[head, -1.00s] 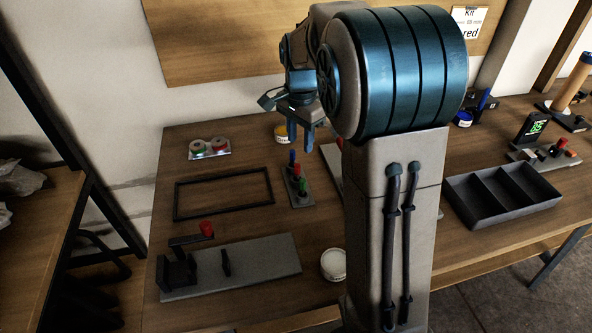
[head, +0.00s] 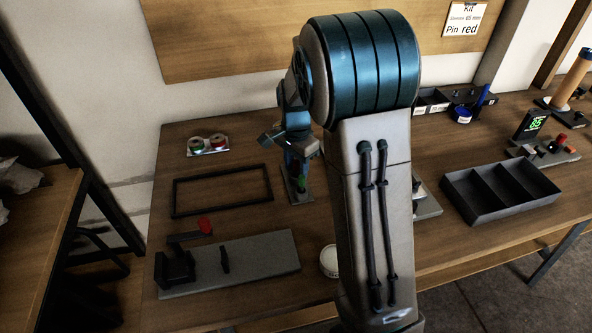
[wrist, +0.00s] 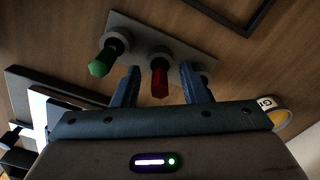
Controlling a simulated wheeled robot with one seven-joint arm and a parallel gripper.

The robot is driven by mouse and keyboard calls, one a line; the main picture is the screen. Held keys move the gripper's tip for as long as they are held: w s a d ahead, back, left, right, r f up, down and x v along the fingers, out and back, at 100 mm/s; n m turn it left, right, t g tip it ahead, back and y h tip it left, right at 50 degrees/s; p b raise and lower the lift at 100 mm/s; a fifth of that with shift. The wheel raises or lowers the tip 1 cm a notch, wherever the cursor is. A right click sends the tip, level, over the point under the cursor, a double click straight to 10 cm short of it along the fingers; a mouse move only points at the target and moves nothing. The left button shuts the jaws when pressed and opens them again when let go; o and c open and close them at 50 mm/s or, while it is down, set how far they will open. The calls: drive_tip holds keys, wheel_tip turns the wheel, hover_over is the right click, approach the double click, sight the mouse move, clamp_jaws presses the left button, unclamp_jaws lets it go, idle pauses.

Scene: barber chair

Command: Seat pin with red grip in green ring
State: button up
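The pin with the red grip (wrist: 160,82) stands in a grey rack (wrist: 150,37). In the wrist view it shows between the two blue fingers of my gripper (wrist: 160,70), which is open with gaps on both sides. A pin with a green grip (wrist: 102,62) stands in the same rack to the left; it also shows in the head view (head: 300,181). The rack's third place is partly hidden by the right finger. In the head view my gripper (head: 297,170) is low over the rack and hides most of it. The green ring (head: 195,146) lies on a small pale tray at the back left.
A red ring (head: 217,141) lies beside the green one. A black rectangular frame (head: 222,191) lies left of the rack. A grey plate (head: 265,262) with a black red-handled clamp is in front. A divided dark tray (head: 500,192) stands at right.

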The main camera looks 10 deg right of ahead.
clamp_jaws()
drive_tip(key=shift+r, duration=0.15)
